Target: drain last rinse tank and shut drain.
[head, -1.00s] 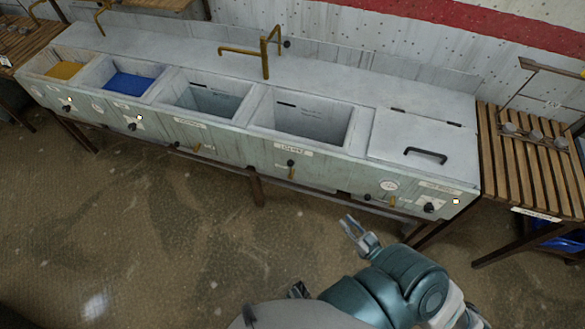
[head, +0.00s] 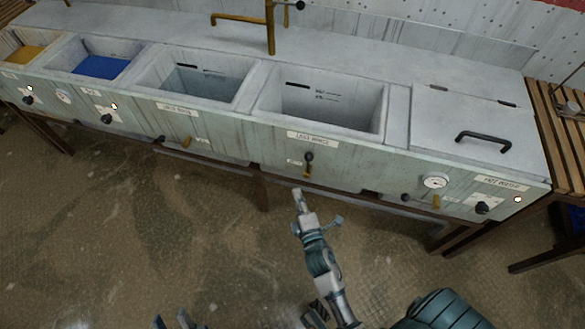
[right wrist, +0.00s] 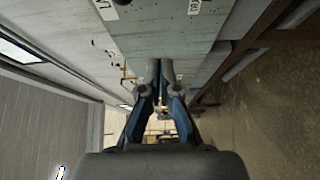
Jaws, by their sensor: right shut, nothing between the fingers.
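The last rinse tank (head: 383,112) is a grey open basin in the bench, with level marks on its back wall. Its label (head: 312,137) is on the front panel. Below it is the drain valve, with a black knob (head: 309,157) standing above its brass part; the other valves lie sideways. I cannot tell how much water is in the tank. My right gripper (head: 298,194) is shut and empty, below the drain valve and apart from it in the picture. Its closed fingers show in the right wrist view (right wrist: 160,72). My left gripper (head: 171,320) is at the bottom edge, fingertips apart.
Left of it is another rinse tank (head: 243,91) with its sideways valve (head: 175,141). A brass tap (head: 270,28) stands behind. To the right are a lidded hot water section (head: 450,120), a gauge (head: 435,181) and a wooden rack (head: 548,97). Floor in front is clear.

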